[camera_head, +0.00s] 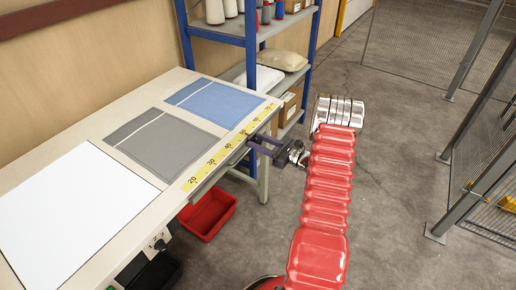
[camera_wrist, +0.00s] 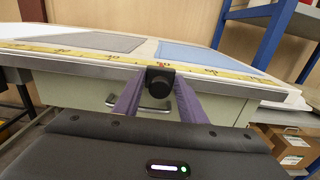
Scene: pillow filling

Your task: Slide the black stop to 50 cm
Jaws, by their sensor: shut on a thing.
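The black stop (camera_wrist: 159,82) sits on the rail at the table's front edge, with a round knob facing me in the wrist view. The yellow ruler tape (camera_head: 215,158) runs along that edge, with numbers rising towards the far right end. In the wrist view a small red mark on the tape shows just above the stop; its figure is too small to read surely. In the head view the stop is hard to make out at my gripper (camera_head: 248,138), near the 50 label. My gripper's purple fingers (camera_wrist: 158,90) are shut on the stop, one on each side.
On the table (camera_head: 88,126) lie a white sheet (camera_head: 62,215), a grey cloth (camera_head: 160,146) and a blue cloth (camera_head: 214,101). A red bin (camera_head: 208,215) stands below the front edge. A blue shelf (camera_head: 250,45) stands beyond the table. The floor to the right is clear up to mesh fencing.

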